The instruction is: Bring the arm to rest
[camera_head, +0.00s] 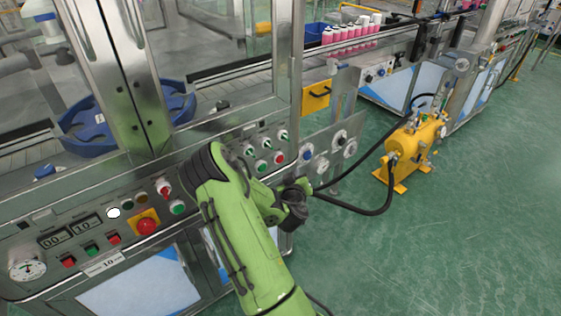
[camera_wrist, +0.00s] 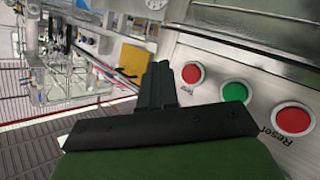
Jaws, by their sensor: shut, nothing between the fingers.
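My gripper (camera_wrist: 158,84) shows in the wrist view as dark fingers pressed together, with nothing between them. It is beside a metal panel with a red button (camera_wrist: 192,73), a green button (camera_wrist: 235,91) and another red button (camera_wrist: 292,119) near a "Reset" label. I cannot tell the exact gap to the panel, but no finger is seen on a button. In the head view my green arm is bent in front of the machine's control panel (camera_head: 45,220). Its dark end is at the panel's right, and the fingers cannot be made out there.
A red emergency button (camera_head: 147,226) on a yellow plate and a gauge (camera_head: 27,268) are on the panel. A yellow pump unit (camera_head: 412,148) with black hoses stands on the green floor (camera_head: 470,230) at right. Pink cans (camera_head: 345,33) stand on the conveyor behind. The right foreground floor is clear.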

